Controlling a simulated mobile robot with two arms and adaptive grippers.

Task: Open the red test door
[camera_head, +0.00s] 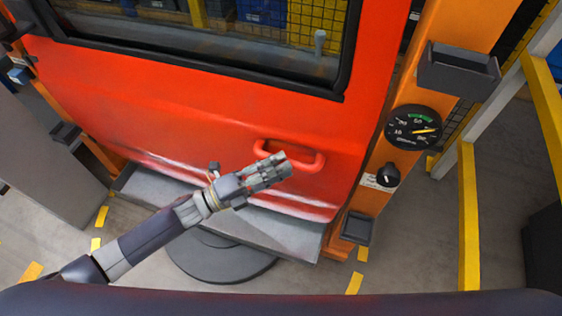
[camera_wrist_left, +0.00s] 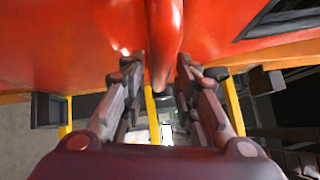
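The red test door (camera_head: 200,125) fills the middle of the head view, with a dark-framed window in its upper part. It looks closed in its orange frame. Its red loop handle (camera_head: 318,163) is at the lower right of the door. My left gripper (camera_head: 283,164) reaches in from the lower left and overlaps the handle's left part. In the left wrist view, the handle (camera_wrist_left: 164,40) runs down between the two fingers of my left gripper (camera_wrist_left: 157,72). The fingers are apart, with gaps beside the handle, so the gripper is open. My right gripper is in neither view.
The orange post (camera_head: 375,155) right of the door carries a round gauge (camera_head: 413,129), a black knob (camera_head: 388,175) and dark boxes. A grey step (camera_head: 275,231) lies below the door. Yellow rails (camera_head: 469,225) stand at right. Floor shows in front of the step.

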